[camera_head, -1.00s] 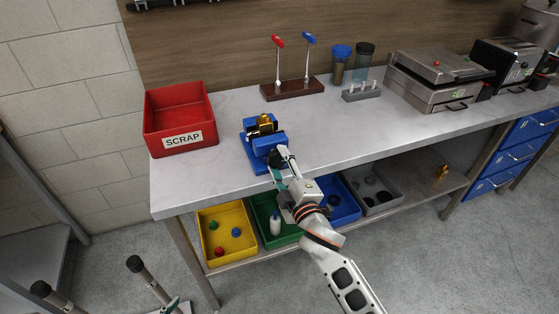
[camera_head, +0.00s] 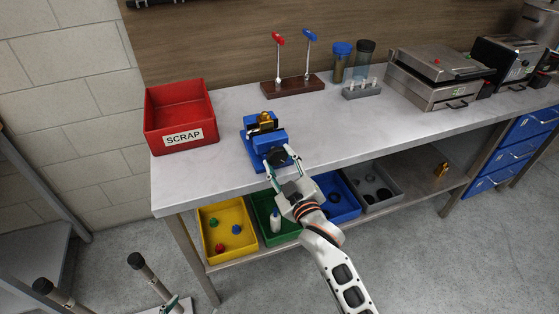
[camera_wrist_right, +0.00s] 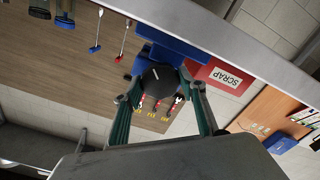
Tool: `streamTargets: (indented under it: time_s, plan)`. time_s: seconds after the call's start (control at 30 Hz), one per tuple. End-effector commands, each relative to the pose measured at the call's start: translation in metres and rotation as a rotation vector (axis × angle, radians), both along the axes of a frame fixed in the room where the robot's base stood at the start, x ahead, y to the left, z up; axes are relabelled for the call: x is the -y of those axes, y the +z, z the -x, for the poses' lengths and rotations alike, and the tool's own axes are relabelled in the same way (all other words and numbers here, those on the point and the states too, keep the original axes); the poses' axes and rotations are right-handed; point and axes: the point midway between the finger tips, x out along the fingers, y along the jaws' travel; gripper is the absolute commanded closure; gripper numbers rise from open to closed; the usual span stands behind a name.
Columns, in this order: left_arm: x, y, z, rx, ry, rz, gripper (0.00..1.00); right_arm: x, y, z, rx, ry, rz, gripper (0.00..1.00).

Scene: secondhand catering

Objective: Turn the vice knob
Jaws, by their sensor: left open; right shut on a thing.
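The blue vice (camera_head: 270,143) stands near the bench's front edge with a brass piece (camera_head: 265,118) in its jaws. Its round black knob (camera_head: 278,157) faces the front. In the right wrist view the knob (camera_wrist_right: 158,80) shows a white pointer line and sits between the two fingers. My right gripper (camera_head: 281,157) is shut on the knob, one finger on each side; the contact is partly hidden. My left gripper (camera_head: 88,275) is open and empty at the lower left, far from the vice and below bench height.
A red SCRAP bin (camera_head: 180,115) stands left of the vice. Behind it is a wooden rack (camera_head: 293,86) with red and blue tools. Yellow (camera_head: 210,247), green, blue and grey bins sit on the lower shelf. The bench top (camera_head: 350,125) right of the vice is clear.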

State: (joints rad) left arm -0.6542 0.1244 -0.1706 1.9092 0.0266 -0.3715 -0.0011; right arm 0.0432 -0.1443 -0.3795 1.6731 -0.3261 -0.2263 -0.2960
Motion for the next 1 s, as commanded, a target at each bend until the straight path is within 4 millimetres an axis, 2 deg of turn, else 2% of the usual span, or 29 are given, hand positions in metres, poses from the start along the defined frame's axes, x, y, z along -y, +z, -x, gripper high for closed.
streamTargets:
  time_s: [0.03,0.37,0.4,0.43,0.47,0.83,1.0]
  plan:
    - [-0.001,0.000,-0.001,0.001,-0.001,-0.001,0.28,0.000,-0.008,0.003,-0.013,0.001,0.001,0.81]
    - [0.000,0.001,-0.002,0.003,-0.002,-0.001,0.28,0.000,-0.008,0.003,-0.014,0.000,0.001,0.81]
    - [0.000,0.001,-0.002,0.003,-0.002,-0.001,0.28,0.000,-0.008,0.003,-0.014,0.000,0.001,0.52]
    - [0.000,0.001,-0.002,0.003,-0.001,0.000,0.28,0.000,-0.008,0.003,-0.014,0.000,0.001,0.44]
    - [0.001,0.001,-0.002,0.003,0.000,0.001,0.28,0.000,-0.008,0.003,-0.014,0.000,0.001,0.42]
    - [0.003,-0.001,0.002,-0.006,0.004,0.006,0.28,0.001,-0.003,0.003,-0.006,0.000,-0.001,0.42]
    - [0.002,-0.001,0.001,-0.002,0.003,0.005,0.28,0.006,-0.004,0.019,-0.006,0.000,-0.001,0.42]
